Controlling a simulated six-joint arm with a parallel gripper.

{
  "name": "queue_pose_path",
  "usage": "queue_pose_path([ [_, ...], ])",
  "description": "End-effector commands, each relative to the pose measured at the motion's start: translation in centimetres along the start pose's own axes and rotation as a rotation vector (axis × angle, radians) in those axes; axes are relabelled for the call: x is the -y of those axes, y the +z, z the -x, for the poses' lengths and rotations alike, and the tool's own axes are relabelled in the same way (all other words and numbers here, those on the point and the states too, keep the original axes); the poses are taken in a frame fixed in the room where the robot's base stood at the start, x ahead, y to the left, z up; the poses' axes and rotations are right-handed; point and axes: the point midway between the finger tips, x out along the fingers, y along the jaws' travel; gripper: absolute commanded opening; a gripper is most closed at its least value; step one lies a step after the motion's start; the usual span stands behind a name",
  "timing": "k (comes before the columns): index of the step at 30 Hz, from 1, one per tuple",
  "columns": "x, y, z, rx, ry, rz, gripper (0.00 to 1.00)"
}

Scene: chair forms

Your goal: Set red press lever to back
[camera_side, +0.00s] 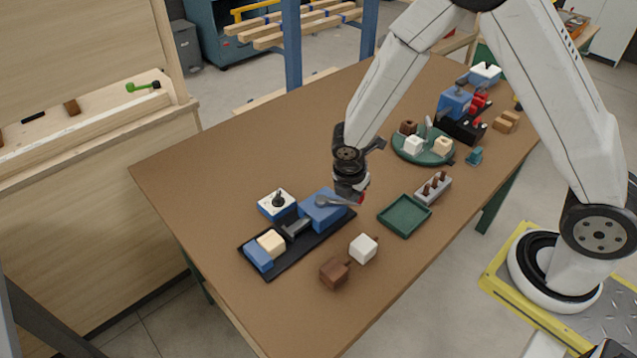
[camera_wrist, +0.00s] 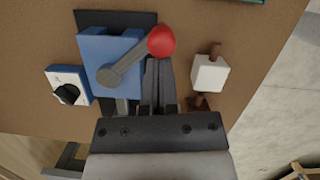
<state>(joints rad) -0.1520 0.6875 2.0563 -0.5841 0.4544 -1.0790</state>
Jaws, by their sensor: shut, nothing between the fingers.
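The press lever is a grey arm (camera_wrist: 128,61) with a red ball knob (camera_wrist: 161,40), pivoted on the side of a blue press block (camera_wrist: 103,45). In the side view the blue block (camera_side: 318,216) stands on a black base (camera_side: 287,265), and the grey lever arm (camera_side: 335,201) points right to below my gripper. My gripper (camera_side: 351,190) is shut and empty, pointing down at the knob end. In the wrist view my gripper's fingertips (camera_wrist: 160,62) are just below the red knob. I cannot tell if they touch it. In the side view the knob is mostly hidden.
A white box with a black dial (camera_side: 277,204) stands left of the press. A white cube (camera_side: 363,248) and a brown cube (camera_side: 334,273) lie nearby. A green tray (camera_side: 405,216), a grey peg rack (camera_side: 433,187) and a round green tray (camera_side: 422,158) lie to the right.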

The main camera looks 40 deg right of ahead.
Motion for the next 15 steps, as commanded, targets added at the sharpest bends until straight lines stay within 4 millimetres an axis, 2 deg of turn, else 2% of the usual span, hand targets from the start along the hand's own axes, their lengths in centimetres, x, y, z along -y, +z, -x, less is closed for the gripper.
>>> queue_pose_path([
  [15, -1.7, 3.0, -0.7, 0.001, 0.113, 0.451, 0.00],
])
